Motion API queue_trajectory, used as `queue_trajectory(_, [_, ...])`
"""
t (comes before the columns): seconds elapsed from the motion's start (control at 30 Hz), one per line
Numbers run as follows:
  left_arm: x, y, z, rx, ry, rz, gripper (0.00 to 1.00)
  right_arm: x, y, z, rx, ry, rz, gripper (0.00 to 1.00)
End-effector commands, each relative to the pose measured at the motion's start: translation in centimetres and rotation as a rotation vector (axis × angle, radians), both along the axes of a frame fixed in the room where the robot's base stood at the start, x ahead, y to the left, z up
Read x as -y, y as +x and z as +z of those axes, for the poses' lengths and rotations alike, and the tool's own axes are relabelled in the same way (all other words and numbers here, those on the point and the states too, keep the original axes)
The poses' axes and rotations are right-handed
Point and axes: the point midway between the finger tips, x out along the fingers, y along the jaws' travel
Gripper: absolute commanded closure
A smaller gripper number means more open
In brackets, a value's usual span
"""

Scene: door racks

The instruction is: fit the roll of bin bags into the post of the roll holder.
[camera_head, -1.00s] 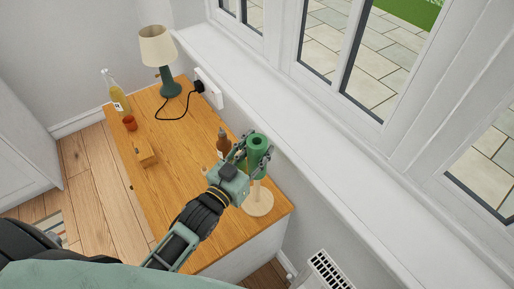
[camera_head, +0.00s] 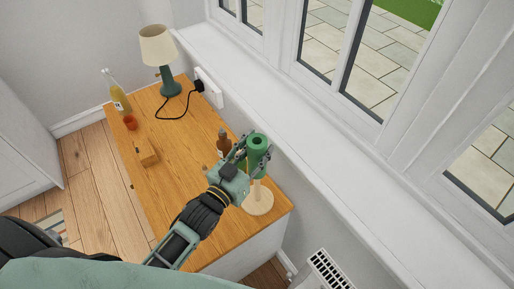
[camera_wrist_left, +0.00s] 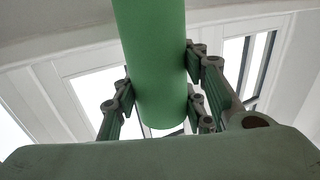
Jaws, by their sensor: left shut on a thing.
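A green roll of bin bags (camera_head: 258,150) stands roughly upright above the near right end of the wooden cabinet top. Its dark central hole shows at the upper end. My left gripper (camera_head: 248,156) is shut on the roll from the side; the wrist view shows the roll (camera_wrist_left: 155,65) between the fingers, its lower end near them. The pale roll holder (camera_head: 260,203) has a round base on the cabinet top just below the roll. Part of its post shows under the roll. I cannot tell whether the post enters the roll. My right gripper is not in view.
A brown bottle (camera_head: 223,141) stands close to the left gripper. The window sill (camera_head: 310,140) borders the right side.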

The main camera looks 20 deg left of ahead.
Motion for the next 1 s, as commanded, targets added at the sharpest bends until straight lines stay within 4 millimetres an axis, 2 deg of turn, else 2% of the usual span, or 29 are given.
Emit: queue_trajectory(1.0, [0.0, 0.0, -2.4, 0.003, -0.001, 0.000, 0.91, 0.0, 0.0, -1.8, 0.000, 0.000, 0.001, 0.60])
